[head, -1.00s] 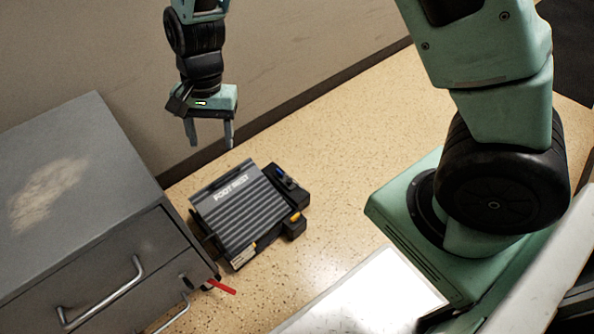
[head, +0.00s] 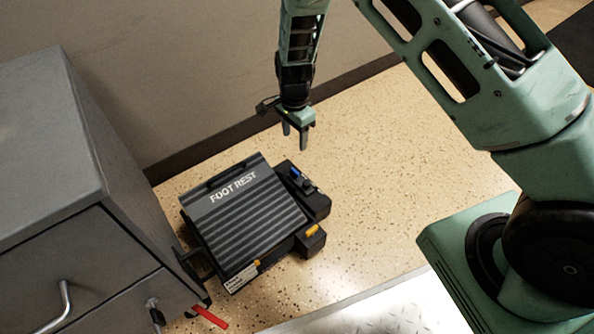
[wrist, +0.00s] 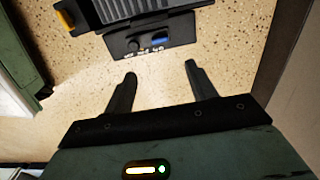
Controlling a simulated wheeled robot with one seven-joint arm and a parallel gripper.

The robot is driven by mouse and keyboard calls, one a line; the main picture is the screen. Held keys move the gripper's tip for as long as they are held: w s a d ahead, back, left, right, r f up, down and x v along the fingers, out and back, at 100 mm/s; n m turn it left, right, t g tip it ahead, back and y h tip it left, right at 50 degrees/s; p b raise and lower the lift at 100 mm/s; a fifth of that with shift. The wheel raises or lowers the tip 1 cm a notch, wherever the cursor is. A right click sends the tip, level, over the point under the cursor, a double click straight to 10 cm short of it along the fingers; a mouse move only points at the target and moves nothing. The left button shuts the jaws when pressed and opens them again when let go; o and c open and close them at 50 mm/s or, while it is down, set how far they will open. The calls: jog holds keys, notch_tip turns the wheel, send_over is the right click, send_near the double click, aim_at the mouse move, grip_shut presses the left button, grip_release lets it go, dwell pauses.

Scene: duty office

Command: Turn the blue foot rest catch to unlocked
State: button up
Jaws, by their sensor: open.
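The foot rest (head: 250,215) is a dark ribbed slab on the floor, marked FOOT REST. A black side block on its right carries the small blue catch (head: 297,173). The blue catch also shows in the wrist view (wrist: 160,41), beside small white markings too small to read. My gripper (head: 295,145) is open and empty, above and behind the catch in the head view. In the wrist view its two fingers (wrist: 160,72) point toward the side block, apart from it. The catch's exact angle is hard to tell.
A grey drawer cabinet (head: 50,150) stands to the left, with a red tag (head: 210,318) low at its front. An orange part (head: 312,230) sits on the foot rest's right side. Speckled floor (head: 370,180) to the right is clear. A wall stands behind.

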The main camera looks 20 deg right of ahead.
aim_at(295, 170)
notch_tip(295, 170, down, 14)
jog(key=b, duration=0.8)
jog(key=shift+f, duration=0.25)
jog(key=shift+c, duration=0.3)
jog(key=c, duration=0.9)
